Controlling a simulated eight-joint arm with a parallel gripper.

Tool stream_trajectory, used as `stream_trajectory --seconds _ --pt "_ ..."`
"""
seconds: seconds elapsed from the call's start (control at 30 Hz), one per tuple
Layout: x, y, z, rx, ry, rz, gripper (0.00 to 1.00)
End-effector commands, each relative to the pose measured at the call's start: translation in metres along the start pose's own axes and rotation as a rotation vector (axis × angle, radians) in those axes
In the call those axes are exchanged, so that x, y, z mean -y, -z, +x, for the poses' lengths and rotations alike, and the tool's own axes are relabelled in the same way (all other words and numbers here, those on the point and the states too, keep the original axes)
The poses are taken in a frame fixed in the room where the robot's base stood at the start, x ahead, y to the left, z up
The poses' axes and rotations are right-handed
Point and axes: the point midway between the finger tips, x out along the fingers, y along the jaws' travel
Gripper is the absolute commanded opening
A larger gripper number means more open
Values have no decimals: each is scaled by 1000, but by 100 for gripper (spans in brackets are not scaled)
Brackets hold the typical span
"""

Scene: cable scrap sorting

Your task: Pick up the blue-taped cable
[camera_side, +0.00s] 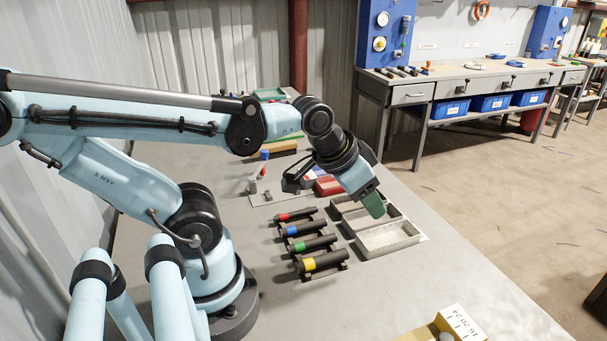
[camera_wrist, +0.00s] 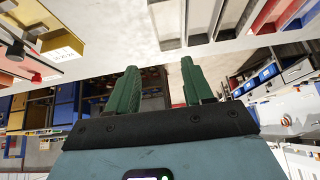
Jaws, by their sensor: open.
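The blue-taped cable (camera_side: 310,227) is a short black piece with a blue band near its left end. It lies on a dark rack in the side view, second from the back in a row. The red-taped cable (camera_side: 300,214) is behind it; the green-taped cable (camera_side: 317,243) and yellow-taped cable (camera_side: 328,260) are in front. My gripper (camera_side: 375,206) hangs over the trays, right of the row and apart from the blue-taped cable. In the wrist view its green fingers (camera_wrist: 160,70) are spread with nothing between them. I cannot make out the blue-taped cable there.
Grey open trays (camera_side: 393,250) stand right of the cables, partly behind my gripper. They appear also at the wrist view's top (camera_wrist: 187,43). A red block (camera_side: 327,186) and small items lie behind. A yellow-and-white block (camera_side: 460,322) sits at the front. The table's front right is clear.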

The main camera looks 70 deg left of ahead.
Motion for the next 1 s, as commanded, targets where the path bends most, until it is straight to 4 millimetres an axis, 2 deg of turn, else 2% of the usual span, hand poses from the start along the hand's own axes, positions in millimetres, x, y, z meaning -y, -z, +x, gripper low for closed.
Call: stream_trajectory --seconds 0.2,0.3,0.4,0.53,0.63,1.0 --pt "65 -25 -8 283 60 4 51" --pt "88 -40 -17 412 43 2 51" --pt "104 -53 -25 504 12 -1 51" --pt "112 -61 -31 563 -18 -2 51" --pt "114 -66 -27 574 -25 -1 51" --pt "112 -88 8 571 -24 0 51"
